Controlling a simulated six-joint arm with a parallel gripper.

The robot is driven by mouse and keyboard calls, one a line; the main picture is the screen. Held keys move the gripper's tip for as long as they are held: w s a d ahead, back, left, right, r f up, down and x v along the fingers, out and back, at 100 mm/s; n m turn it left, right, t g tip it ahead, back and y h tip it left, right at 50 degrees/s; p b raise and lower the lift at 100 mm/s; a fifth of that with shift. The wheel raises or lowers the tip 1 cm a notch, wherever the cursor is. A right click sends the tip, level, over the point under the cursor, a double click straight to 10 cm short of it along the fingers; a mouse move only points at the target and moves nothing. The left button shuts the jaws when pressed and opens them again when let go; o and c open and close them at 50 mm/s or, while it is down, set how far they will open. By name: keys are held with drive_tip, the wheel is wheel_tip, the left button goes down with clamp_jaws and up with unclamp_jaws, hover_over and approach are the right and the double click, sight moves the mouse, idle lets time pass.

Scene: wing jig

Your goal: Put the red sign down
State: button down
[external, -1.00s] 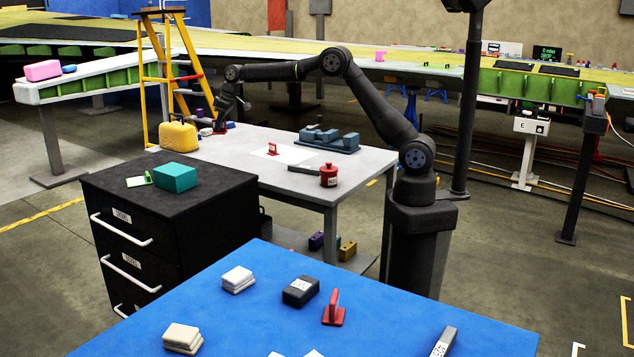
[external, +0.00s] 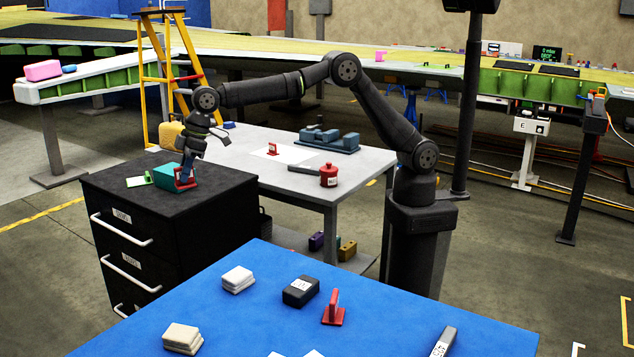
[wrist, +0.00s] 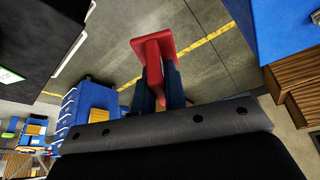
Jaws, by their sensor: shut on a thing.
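My gripper (external: 187,168) is shut on a red sign (external: 185,183). It points down over the black drawer cabinet (external: 130,215), at the right side of the teal box (external: 166,174). I cannot tell whether the sign touches the cabinet top or the box. In the wrist view, the red sign (wrist: 152,47) sticks out beyond the blue fingers of my gripper (wrist: 160,75). Another red sign (external: 333,310) stands on the blue table, and a small red one (external: 272,149) stands on the grey table.
The grey table (external: 240,150) behind holds a red pot (external: 328,176) and a blue-grey rack (external: 329,139). A yellow canister (external: 171,136) is behind the cabinet. The cabinet's front and right top are clear.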

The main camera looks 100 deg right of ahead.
drive_tip(key=s+a+n, duration=0.1)
drive_tip(key=s+a, duration=0.2)
drive_tip(key=a, duration=0.6)
drive_tip(key=s+a+n, duration=0.2)
drive_tip(key=s+a, duration=0.1)
drive_tip(key=a, duration=0.7)
drive_tip(key=n+g+y, duration=0.1)
drive_tip(key=n+y, duration=0.1)
hover_over(272, 343)
drive_tip(key=s+d, duration=0.1)
drive_tip(key=d, duration=0.1)
wheel_tip(272, 343, down, 12)
drive_tip(key=shift+s+d+r, duration=0.1)
drive_tip(key=shift+d+r, duration=0.05)
drive_tip(key=shift+r, duration=0.1)
drive_tip(key=shift+s+a+f, duration=0.1)
drive_tip(key=shift+a+f, duration=0.2)
drive_tip(key=shift+a, duration=0.15)
drive_tip(key=shift+f, duration=1.95)
drive_tip(key=shift+f, duration=0.1)
drive_tip(key=c, duration=1.5)
unclamp_jaws()
